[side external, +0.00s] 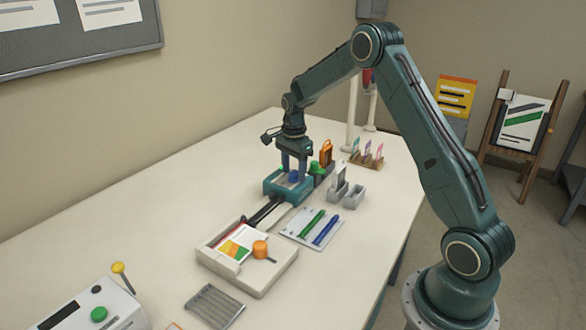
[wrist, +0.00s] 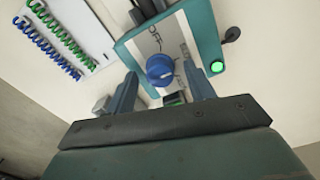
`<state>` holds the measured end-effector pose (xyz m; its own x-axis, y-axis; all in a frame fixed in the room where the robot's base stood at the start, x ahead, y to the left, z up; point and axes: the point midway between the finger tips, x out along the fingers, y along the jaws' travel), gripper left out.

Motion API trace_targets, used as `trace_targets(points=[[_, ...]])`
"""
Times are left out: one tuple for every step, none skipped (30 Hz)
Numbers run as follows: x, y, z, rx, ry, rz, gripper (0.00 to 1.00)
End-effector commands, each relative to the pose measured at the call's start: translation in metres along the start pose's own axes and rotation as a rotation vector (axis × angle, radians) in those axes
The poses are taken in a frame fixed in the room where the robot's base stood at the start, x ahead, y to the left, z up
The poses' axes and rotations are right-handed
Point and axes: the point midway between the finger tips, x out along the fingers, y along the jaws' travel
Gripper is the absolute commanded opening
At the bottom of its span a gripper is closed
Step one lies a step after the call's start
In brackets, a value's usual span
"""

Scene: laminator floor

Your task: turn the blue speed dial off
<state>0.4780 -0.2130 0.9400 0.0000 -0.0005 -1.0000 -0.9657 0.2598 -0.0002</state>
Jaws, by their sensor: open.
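The blue speed dial (wrist: 160,70) is a round knob with a white pointer line, on the pale top panel of a teal machine (wrist: 206,32). The word OFF is printed on the panel beside the dial, toward the top of the wrist view. A green light (wrist: 217,67) glows on the machine. My gripper (wrist: 163,85) is open, with one finger on either side of the dial and visible gaps to it. In the side view the dial (side external: 293,177) shows between the fingers of my gripper (side external: 293,172), low over the machine (side external: 273,189). Contact cannot be told.
A tray with coloured sheets and an orange knob (side external: 260,249) stands in front of the machine. A white board with green and blue coils (side external: 326,229) lies beside it. A green knob (side external: 316,168), an orange-handled item (side external: 326,152) and grey holders (side external: 355,196) stand close to the right.

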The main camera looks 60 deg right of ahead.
Motion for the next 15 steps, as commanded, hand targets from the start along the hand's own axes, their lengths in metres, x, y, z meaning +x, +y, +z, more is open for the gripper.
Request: trace_targets(points=[[0.0002,0.0001,0.0000,0.000,0.000,0.000,0.54],[0.0002,0.0001,0.0000,0.000,0.000,0.000,0.54],[0.0002,0.0001,0.0000,0.000,0.000,0.000,0.54],[0.0001,0.0001,0.0000,0.000,0.000,0.000,0.54],[0.0001,0.0001,0.0000,0.000,0.000,0.000,0.54],[0.0000,0.0001,0.0000,0.000,0.000,0.000,0.50],[0.0000,0.0001,0.0000,0.000,0.000,0.000,0.44],[0.0000,0.0001,0.0000,0.000,0.000,0.000,0.38],[-0.0001,0.0001,0.0000,0.000,0.000,0.000,0.30],[-0.0001,0.0001,0.0000,0.000,0.000,0.000,0.24],[-0.0002,0.0001,0.0000,0.000,0.000,0.000,0.18],[-0.0002,0.0001,0.0000,0.000,0.000,0.000,0.10],[-0.0002,0.0001,0.0000,0.000,0.000,0.000,0.09],[-0.0003,0.0001,0.0000,0.000,0.000,0.000,0.09],[-0.0003,0.0001,0.0000,0.000,0.000,0.000,0.09]])
